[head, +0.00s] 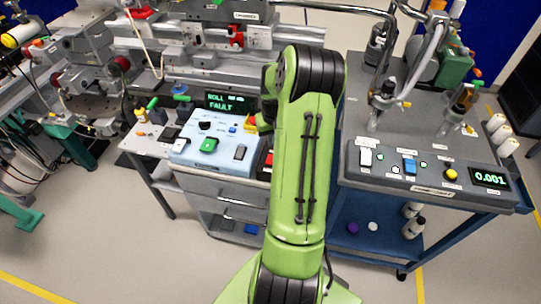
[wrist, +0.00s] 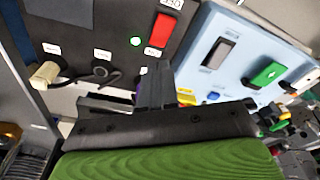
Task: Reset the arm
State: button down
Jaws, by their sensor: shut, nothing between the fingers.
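My green arm (head: 305,150) rises through the middle of the head view and bends over at a dark joint near the top. The gripper itself is mostly hidden behind the arm there. In the wrist view my gripper (wrist: 155,85) shows as dark fingers, shut and empty. The fingers are in front of a black panel with a red rocker switch (wrist: 162,30) and a lit green light. The light-blue control box (head: 215,147) is just left of the arm; it also shows at the right of the wrist view (wrist: 245,35). I cannot tell how far the fingertips are from the panels.
A display reading "ROLL FAULT" (head: 222,103) stands behind the blue box. On the right, a blue cart (head: 350,210) carries a grey console (head: 430,170) reading 0.001, with tubing and fittings above. Beamline equipment fills the back left. Floor is open at lower left.

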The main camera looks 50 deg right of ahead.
jog(key=shift+r, duration=0.55)
jog(key=a+r+n+t+h, duration=0.1)
jog(key=a+r+n, duration=0.1)
jog(key=a+r, duration=0.75)
jog(key=a+r+n+t, duration=0.1)
jog(key=a+r+n, duration=0.1)
jog(key=a+r, duration=0.75)
jog(key=s+a+n+t+y, duration=0.2)
jog(key=s+a+n, duration=0.1)
jog(key=s+a, duration=0.9)
jog(key=a+r, duration=0.1)
jog(key=a, duration=0.2)
jog(key=shift+a, duration=0.35)
